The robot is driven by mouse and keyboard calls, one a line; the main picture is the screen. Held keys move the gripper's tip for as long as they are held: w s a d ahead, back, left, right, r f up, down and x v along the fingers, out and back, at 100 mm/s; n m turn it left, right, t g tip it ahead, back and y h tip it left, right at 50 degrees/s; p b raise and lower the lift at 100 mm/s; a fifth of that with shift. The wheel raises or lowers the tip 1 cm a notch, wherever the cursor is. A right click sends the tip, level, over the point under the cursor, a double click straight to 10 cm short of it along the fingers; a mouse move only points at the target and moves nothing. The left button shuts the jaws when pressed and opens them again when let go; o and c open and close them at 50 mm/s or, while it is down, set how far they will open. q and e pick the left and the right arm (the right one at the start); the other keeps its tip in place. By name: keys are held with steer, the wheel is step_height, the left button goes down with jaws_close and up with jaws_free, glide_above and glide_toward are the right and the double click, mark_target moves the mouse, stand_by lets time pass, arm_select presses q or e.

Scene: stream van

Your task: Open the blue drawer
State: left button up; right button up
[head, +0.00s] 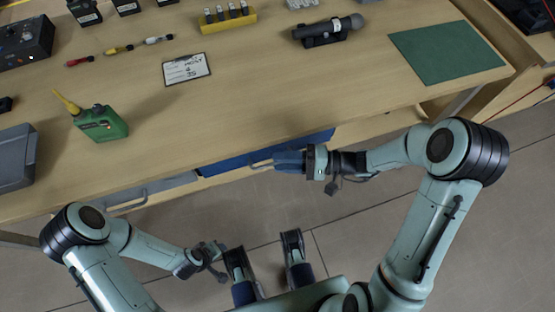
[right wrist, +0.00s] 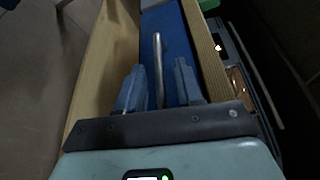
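The blue drawer (head: 235,160) sits under the front edge of the table, and its blue front also shows in the right wrist view (right wrist: 176,60). A metal bar handle (right wrist: 158,62) stands out from it and also shows in the head view (head: 259,164). My right gripper (head: 276,161) is at the handle. In the right wrist view its two blue fingers (right wrist: 158,88) are apart, one on each side of the bar, with gaps visible between. My left gripper (head: 216,247) is low at the left, away from the drawer; its fingers are too unclear to judge.
A grey drawer (head: 165,189) with its own handle is left of the blue one. The wooden tabletop (head: 260,105) carries a green can (head: 101,124), a label card (head: 187,69), a microphone (head: 325,32) and a green mat (head: 446,52). The floor in front is open.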

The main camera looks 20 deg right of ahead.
steer(key=shift+x, duration=0.9)
arm_select(q)
steer(key=shift+w+f, duration=0.1)
steer(key=shift+w, duration=0.1)
arm_select(e)
steer(key=shift+c, duration=0.3)
jaws_close()
arm_select(q)
steer(key=shift+s, duration=0.15)
